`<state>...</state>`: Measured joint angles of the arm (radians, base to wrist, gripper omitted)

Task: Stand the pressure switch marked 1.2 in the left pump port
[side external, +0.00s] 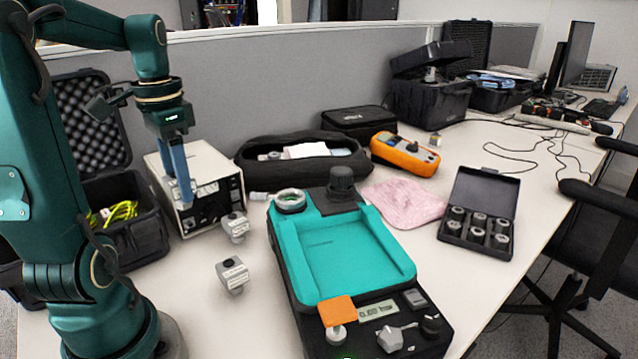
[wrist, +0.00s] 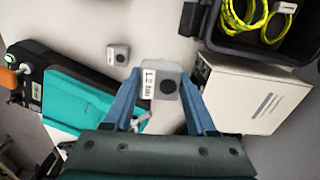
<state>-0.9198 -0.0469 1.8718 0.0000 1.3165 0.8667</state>
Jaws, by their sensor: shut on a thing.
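My gripper (wrist: 162,82) is shut on the pressure switch marked 1.2 (wrist: 168,84), a grey block with a white label and a dark round hole facing the wrist camera. In the side view my gripper (side external: 187,200) hangs in front of the pale instrument box, above the table, and the held switch is hard to make out there. The teal pump (side external: 355,250) lies to the right. Its left port (side external: 290,200) is an open pale ring at the back left corner, apart from my gripper. A black knob (side external: 342,182) stands to the right of that port.
Two other grey switches, one farther back (side external: 235,227) and one nearer (side external: 232,275), stand between my arm and the pump. The pale instrument box (side external: 215,183) is close behind my gripper. A black bag (side external: 262,180) lies behind the pump. An open case of fittings (side external: 470,245) stands at right.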

